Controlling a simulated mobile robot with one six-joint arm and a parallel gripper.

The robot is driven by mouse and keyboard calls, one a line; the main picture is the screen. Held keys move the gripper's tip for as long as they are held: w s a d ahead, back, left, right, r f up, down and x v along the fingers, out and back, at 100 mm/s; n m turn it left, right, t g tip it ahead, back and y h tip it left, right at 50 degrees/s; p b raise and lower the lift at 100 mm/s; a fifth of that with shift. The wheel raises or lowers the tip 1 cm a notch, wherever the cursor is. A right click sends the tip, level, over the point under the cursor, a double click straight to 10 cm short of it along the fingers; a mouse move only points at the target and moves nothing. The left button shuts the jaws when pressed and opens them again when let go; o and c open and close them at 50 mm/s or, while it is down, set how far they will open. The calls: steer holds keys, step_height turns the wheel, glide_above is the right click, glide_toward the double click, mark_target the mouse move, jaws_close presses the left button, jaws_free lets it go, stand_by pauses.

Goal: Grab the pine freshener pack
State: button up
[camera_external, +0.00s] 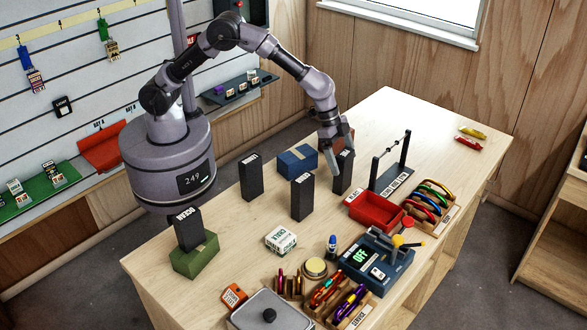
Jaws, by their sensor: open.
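Several upright black packs stand on the wooden table: a left one (251,177), a middle one (302,198) and a right one (344,177). Another black pack (188,230) stands on a green box and its label seems to read OCEAN. The labels on the other packs are too small to read, so I cannot tell which is pine. My gripper (338,160) points down at the right pack, its open fingers at the pack's upper part. One finger covers some of the pack's left side. I cannot tell whether they touch.
A blue box (297,160) stands close behind the middle pack. A black rack (391,165) and a red tray (375,211) are right of my gripper. Carabiners, a device marked OFF (377,262) and a grey case (270,312) crowd the front. The table's far right is mostly clear.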

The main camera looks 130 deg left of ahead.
mark_target(348, 175)
steer(key=b+x, duration=0.1)
steer(key=x, duration=0.3)
steer(key=shift+w+a+f, duration=0.1)
steer(key=shift+f, duration=0.25)
